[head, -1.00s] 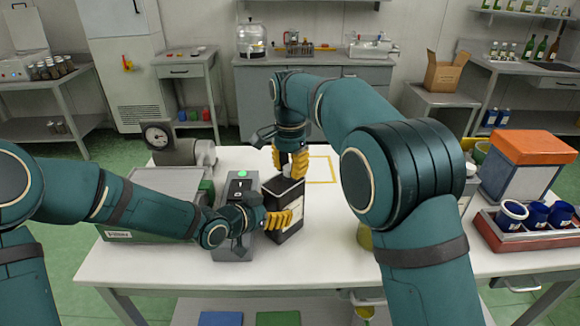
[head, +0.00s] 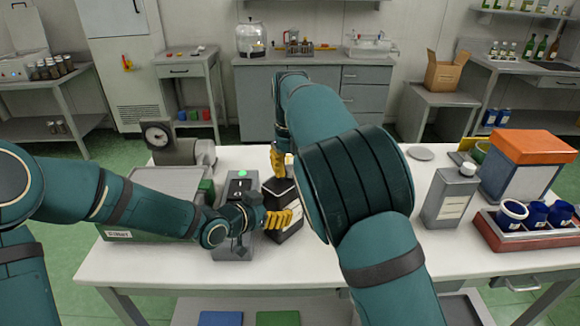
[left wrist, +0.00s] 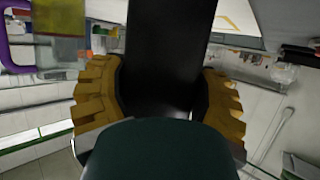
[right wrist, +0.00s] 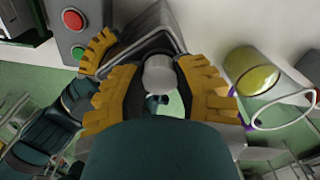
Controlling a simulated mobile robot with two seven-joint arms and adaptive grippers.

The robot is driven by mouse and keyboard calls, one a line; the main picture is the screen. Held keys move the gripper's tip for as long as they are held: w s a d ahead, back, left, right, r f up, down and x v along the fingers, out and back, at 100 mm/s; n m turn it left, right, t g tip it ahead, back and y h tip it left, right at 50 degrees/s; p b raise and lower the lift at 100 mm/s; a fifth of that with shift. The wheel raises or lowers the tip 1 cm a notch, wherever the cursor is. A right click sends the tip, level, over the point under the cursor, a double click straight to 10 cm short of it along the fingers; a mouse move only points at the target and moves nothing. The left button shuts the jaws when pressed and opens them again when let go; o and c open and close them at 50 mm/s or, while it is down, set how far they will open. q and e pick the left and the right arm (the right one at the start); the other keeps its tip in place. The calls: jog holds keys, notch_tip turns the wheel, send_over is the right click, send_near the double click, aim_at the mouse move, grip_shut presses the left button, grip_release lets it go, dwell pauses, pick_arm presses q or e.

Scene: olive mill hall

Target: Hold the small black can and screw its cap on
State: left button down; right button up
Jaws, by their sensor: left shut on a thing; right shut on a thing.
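The small black can (head: 284,222) stands upright near the middle of the white table. My left gripper (head: 279,219) is shut around its body from the left; the can's dark body (left wrist: 172,45) fills the space between the fingers in the left wrist view. My right gripper (head: 279,162) is above the can, with its fingers around a white cap (head: 289,166).
A grey control box (head: 236,216) with a green light stands just left of the can. A grey can (head: 451,197) and a red tray (head: 525,240) with blue cups are on the right. A yellow-filled glass (right wrist: 250,74) is close by. My right arm covers the table's middle.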

jog(key=shift+d+f+m, duration=0.1)
jog(key=shift+f+m, duration=0.25)
jog(key=shift+m, duration=0.75)
jog(key=shift+r+m, duration=0.45)
jog(key=shift+m, duration=0.25)
jog(key=o, duration=0.7)
jog(key=shift+c, duration=0.2)
jog(key=shift+r, duration=2.25)
jog(key=shift+o, duration=0.3)
